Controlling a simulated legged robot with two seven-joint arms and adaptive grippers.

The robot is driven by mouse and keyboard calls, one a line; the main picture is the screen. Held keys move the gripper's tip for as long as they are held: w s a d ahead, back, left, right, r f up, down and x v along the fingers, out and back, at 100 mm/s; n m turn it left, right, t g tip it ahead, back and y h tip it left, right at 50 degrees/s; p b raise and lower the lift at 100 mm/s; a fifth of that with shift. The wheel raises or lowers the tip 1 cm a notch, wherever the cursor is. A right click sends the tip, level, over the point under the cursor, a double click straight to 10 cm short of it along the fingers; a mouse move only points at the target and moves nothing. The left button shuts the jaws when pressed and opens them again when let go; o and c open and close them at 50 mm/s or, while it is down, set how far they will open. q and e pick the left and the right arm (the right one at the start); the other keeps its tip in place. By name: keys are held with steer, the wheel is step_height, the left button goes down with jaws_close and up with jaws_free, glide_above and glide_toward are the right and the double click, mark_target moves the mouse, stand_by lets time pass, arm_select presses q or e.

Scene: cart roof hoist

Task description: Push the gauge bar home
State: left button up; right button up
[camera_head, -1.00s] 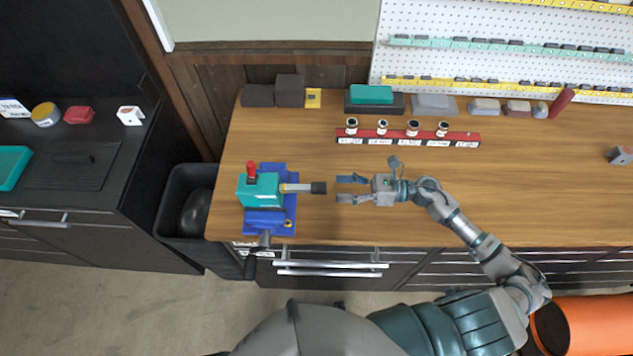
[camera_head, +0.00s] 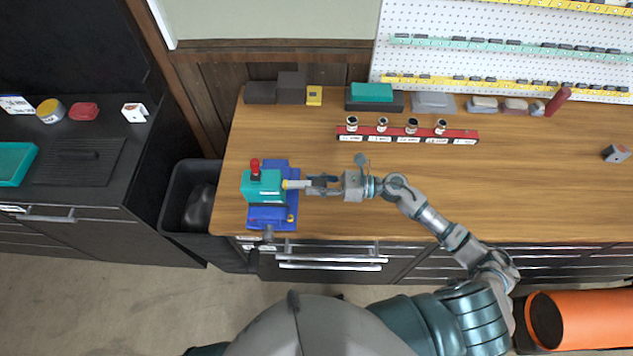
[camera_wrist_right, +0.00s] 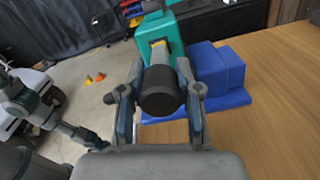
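The block sits in a blue vise (camera_head: 291,208) on the bench. The bar's black end knob (camera_wrist_right: 162,92) shows between my fingers in the right wrist view. My right gripper (camera_head: 316,185) is in line with the bar, with its fingers closed in on both sides of the knob. In the right wrist view, my left arm shows at the left; its gripper (camera_wrist_right: 93,139) is small and partly hidden.
A red rail (camera_head: 408,136) with several sockets lies behind my right gripper. Dark blocks and a teal box (camera_head: 372,92) stand along the wall. A black bin (camera_head: 190,192) stands left of the bench. The wood right of my arm is mostly free.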

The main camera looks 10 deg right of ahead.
mark_target(301, 182)
steer(key=shift+w+a, duration=0.2)
steer(key=shift+a, duration=0.25)
jaws_close()
steer(key=shift+x, duration=1.2)
steer(key=shift+d, duration=0.15)
steer(key=o, duration=0.7)
jaws_free()
steer(key=o, duration=0.4)
arm_select(q)
steer(key=shift+a+f, duration=0.25)
steer(key=shift+a, duration=0.45)
arm_select(e)
steer(key=shift+w+a, duration=0.1)
steer(key=shift+a, duration=0.3)
arm_select(q)
steer(key=shift+a, duration=0.1)
arm_select(e)
steer(key=shift+d, duration=0.1)
